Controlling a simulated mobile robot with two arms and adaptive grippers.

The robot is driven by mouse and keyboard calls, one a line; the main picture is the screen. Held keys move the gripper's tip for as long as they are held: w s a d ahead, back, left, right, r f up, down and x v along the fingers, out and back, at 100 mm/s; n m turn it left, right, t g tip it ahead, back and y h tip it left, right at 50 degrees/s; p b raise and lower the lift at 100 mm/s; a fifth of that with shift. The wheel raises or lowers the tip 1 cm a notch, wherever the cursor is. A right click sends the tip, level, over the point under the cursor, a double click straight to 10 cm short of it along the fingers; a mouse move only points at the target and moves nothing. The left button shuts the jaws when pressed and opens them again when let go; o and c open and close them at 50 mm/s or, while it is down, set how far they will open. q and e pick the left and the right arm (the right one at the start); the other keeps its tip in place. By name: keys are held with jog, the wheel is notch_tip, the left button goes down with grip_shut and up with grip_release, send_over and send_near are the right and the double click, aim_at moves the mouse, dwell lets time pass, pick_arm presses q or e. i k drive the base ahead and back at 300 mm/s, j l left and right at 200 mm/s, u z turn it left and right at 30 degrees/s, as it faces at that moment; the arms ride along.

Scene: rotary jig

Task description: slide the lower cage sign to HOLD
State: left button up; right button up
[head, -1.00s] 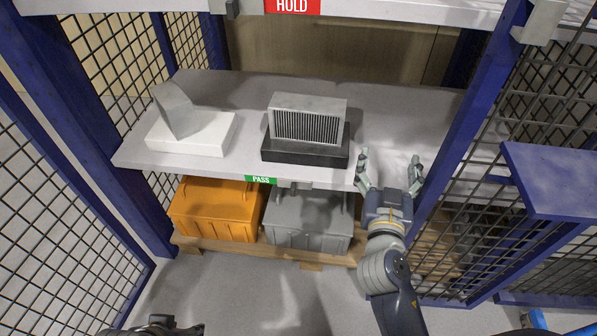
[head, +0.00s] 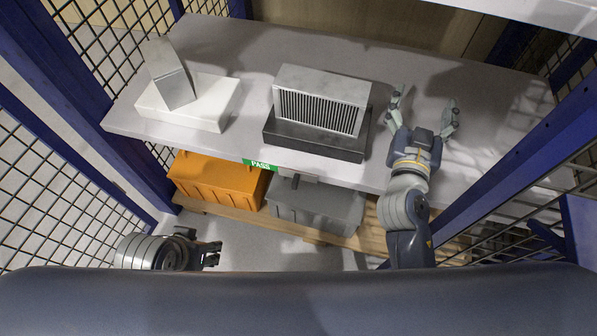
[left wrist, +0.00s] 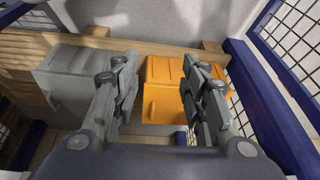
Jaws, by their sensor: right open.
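The lower cage sign (head: 260,165) is on the front edge of the shelf (head: 215,150) and shows green with the word PASS. A small grey piece (head: 297,178) sits just right of it, under the edge. My left gripper (head: 208,254) is low at the front left, below and apart from the sign. In the left wrist view the left gripper (left wrist: 157,78) has its fingers apart with nothing between them. The sign cannot be made out there. My right gripper (head: 425,100) is open and empty above the shelf's right part, right of the finned block.
A white block (head: 205,105) with a grey wedge and a finned grey block (head: 320,98) on a black base stand on the shelf. Below are an orange bin (head: 215,180) and a grey bin (head: 315,205). Blue posts and mesh flank both sides.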

aim_at(297, 177)
jog(key=k+j, duration=0.25)
jog(key=k, duration=0.2)
jog(key=k+j, duration=0.3)
jog(key=k, duration=0.2)
